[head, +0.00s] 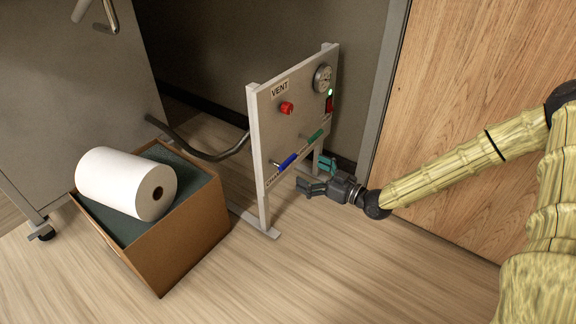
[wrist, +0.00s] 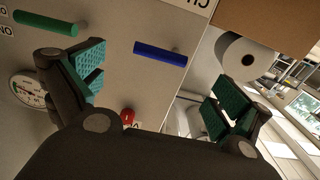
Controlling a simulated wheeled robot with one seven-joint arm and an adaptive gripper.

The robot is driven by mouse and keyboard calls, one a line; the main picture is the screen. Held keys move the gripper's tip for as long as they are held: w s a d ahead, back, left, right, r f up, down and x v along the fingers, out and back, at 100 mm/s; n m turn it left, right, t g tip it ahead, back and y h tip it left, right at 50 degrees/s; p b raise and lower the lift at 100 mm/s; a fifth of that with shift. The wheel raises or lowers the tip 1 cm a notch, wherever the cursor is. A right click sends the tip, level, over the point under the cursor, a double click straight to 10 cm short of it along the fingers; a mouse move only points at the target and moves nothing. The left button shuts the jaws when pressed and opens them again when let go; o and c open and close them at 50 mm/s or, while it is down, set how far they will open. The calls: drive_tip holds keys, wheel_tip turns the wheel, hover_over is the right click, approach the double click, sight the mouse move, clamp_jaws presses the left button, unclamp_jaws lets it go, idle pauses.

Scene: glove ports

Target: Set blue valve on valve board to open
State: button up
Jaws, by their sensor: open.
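The valve board (head: 262,120) is an upright grey panel on a white frame. Its blue valve handle (head: 286,161) is low on the face, lying roughly crosswise along the board.
A green handle (head: 314,136) sits beside the blue one. A red knob (head: 287,108), gauge (head: 322,79) and red switch with green light (head: 329,103) are higher up. A box (head: 185,235) with a paper roll (head: 115,181) stands left; a wooden door (head: 470,70) right. Front floor is clear.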

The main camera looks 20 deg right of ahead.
sight(290, 163)
drive_tip(key=b+x, duration=0.3)
drive_tip(key=x, duration=0.5)
drive_tip(key=shift+w+a, duration=0.15)
drive_tip(key=c, duration=1.2)
drive_tip(key=shift+c, duration=0.2)
